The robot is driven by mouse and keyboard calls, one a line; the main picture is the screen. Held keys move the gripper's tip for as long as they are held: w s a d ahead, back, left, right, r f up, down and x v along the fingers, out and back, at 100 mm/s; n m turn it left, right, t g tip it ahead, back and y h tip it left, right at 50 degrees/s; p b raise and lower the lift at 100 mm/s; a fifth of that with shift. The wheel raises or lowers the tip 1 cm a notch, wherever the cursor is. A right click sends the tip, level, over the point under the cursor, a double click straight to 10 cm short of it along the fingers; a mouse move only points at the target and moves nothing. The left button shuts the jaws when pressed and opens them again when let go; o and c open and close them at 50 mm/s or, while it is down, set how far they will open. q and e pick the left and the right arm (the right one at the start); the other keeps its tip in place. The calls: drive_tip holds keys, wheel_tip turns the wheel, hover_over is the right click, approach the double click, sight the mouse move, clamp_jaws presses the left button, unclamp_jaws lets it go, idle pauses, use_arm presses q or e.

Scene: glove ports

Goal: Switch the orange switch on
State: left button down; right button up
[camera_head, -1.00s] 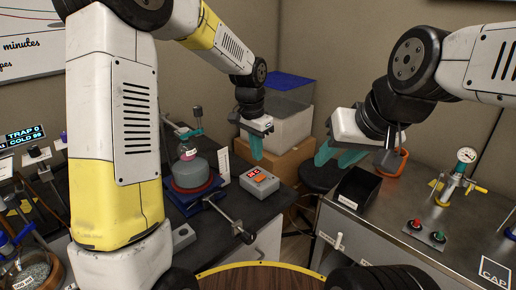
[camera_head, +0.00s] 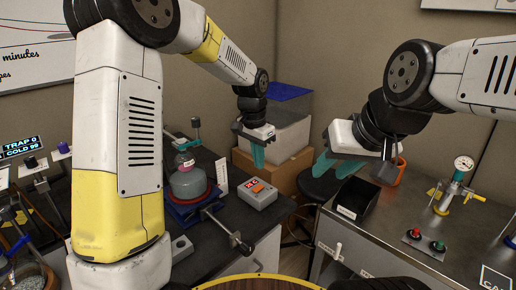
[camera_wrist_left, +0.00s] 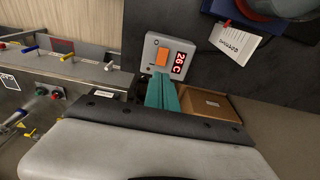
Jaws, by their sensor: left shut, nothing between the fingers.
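The orange switch (camera_head: 257,187) is a rocker on top of a small grey box (camera_head: 262,199) with a red lit display, on the dark left bench. In the left wrist view the orange switch (camera_wrist_left: 162,57) sits beside the display, which reads 26 C. My left gripper (camera_head: 258,164) has its teal fingers together and empty, above and just behind the box, apart from the switch. In the left wrist view the fingertips (camera_wrist_left: 162,78) point toward the switch. My right gripper (camera_head: 334,171) is open and empty over the right bench. Which way the rocker is tipped is unclear.
A hotplate with a grey round vessel (camera_head: 188,184) and a white card (camera_head: 222,174) stand left of the box. Cardboard and plastic boxes (camera_head: 270,172) are stacked behind.

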sight(261, 187)
use_arm(q)
drive_tip(key=f, duration=0.7)
drive_tip(key=shift+w+d+f, duration=0.3)
drive_tip(key=shift+w+f, duration=0.05)
drive_tip(key=shift+f, duration=0.05)
drive_tip(key=shift+f, duration=0.2)
drive_tip(key=shift+s, duration=0.1)
drive_tip(key=shift+s+a+r, duration=0.15)
drive_tip(key=shift+s+a, duration=0.3)
drive_tip(key=shift+a, duration=0.05)
wheel_tip(261, 187, up, 8)
drive_tip(key=shift+s+a, duration=0.3)
drive_tip(key=shift+a, duration=0.05)
